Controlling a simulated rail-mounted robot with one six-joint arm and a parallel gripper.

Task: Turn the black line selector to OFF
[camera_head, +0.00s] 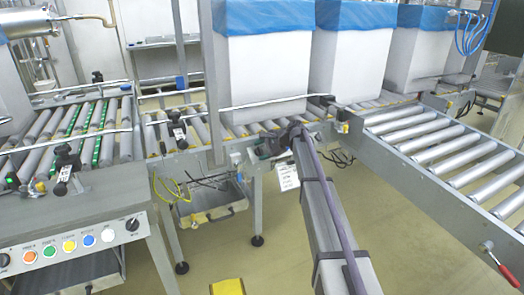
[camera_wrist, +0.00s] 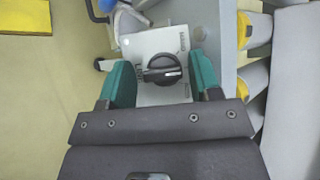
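A black rotary selector (camera_wrist: 162,69) sits on a small pale plate (camera_wrist: 150,45) with dark lettering in the wrist view. Its grip bar lies roughly across the picture, with a pale mark towards the right. The lettering is too small to read surely. My gripper (camera_wrist: 163,80) is open, with one teal finger left of the selector and one right of it. Both fingers look apart from the knob; their height over the plate is hard to judge. In the head view my arm reaches to the conveyor's side frame, and it hides the gripper and this selector.
A control panel (camera_head: 75,238) with coloured buttons and black knobs stands at the left in the head view. Tall white boxes with blue liners (camera_head: 262,75) stand on the roller conveyor. A yellow object (camera_head: 228,287) is on the floor. A roller section (camera_head: 430,150) extends right.

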